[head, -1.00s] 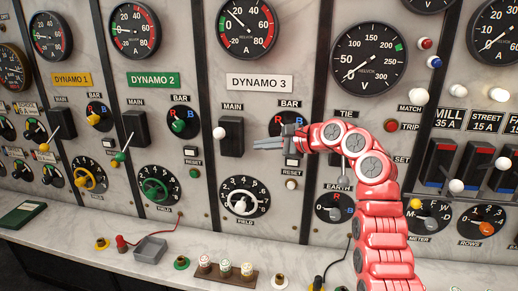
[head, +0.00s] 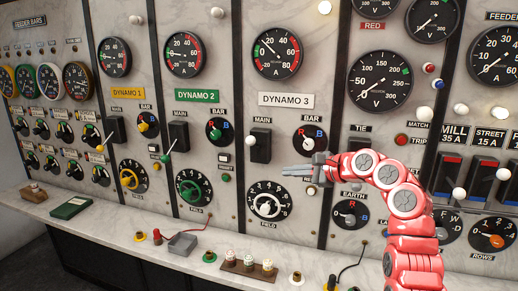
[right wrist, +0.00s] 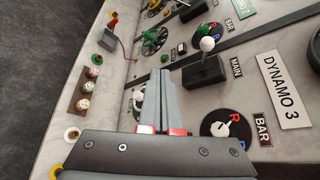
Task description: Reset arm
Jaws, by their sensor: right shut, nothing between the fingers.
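My right gripper (head: 297,171) is shut and empty in the head view, at the end of my red arm. It hangs in front of the dynamo 3 panel, below the bar selector (head: 309,139) and above and right of the white field dial (head: 265,201). In the head view the main switch (head: 260,146) stands up and left of the gripper. My left gripper is not in view.
The dynamo 2 panel (head: 196,96) is to the left, with its green field dial (head: 193,188). Mill and street switches (head: 448,174) stand at the right.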

